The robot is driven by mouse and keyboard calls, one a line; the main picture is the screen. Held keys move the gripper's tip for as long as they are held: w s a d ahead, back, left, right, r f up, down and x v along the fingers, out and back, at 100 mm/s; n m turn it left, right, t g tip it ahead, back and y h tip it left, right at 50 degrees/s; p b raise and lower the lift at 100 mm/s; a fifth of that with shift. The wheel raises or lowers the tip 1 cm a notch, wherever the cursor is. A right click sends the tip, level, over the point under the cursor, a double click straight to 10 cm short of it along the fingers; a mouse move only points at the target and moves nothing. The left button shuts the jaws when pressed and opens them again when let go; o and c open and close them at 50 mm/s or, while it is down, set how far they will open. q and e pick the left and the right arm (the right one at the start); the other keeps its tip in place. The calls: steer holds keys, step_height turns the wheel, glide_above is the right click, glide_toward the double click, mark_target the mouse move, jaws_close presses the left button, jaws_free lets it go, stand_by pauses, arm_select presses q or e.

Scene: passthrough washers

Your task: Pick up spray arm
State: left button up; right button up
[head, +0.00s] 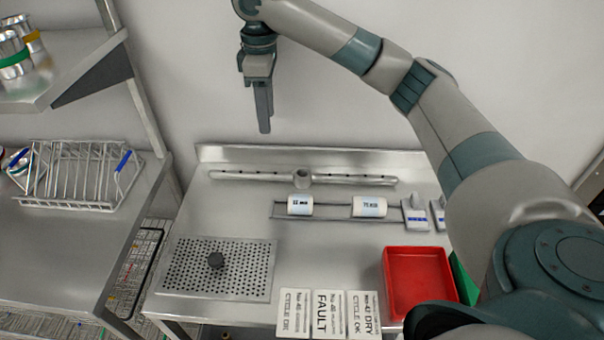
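The spray arm (350,179) is a long grey metal bar with small dark holes along it and a round hub in its middle. It lies along the back of the steel table (220,215), in front of the raised rear edge. My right gripper (264,130) hangs fingers-down above and behind the table, higher than the spray arm and left of its hub. It is apart from the spray arm and holds nothing that I can see. Its fingers look close together, seen nearly edge-on, so their gap is unclear. My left gripper is not in view.
Two white labelled rolls (369,206) sit on a rail, with grey blocks (415,214) to the right. A wire rack (75,175) stands left.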

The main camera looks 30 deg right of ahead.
arm_select(q)
steer(key=p, duration=0.1)
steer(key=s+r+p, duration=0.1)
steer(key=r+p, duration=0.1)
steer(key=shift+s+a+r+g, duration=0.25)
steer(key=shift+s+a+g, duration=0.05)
arm_select(e)
glide_above(273, 173)
steer(key=f, duration=0.8)
steer(key=w+f, duration=0.1)
steer(key=f, duration=0.3)
steer(key=shift+f, duration=0.15)
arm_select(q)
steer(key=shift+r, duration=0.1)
arm_select(e)
steer(key=shift+s, duration=0.1)
steer(key=shift+s+f+p, duration=0.2)
steer(key=shift+f+p, duration=0.25)
steer(key=shift+f, duration=0.15)
steer(key=f, duration=0.2)
steer(key=f+p, duration=0.1)
steer(key=shift+s+d, duration=0.1)
steer(key=shift+s, duration=0.15)
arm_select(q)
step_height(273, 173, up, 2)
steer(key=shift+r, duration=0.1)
arm_select(e)
steer(key=shift+f, duration=0.5)
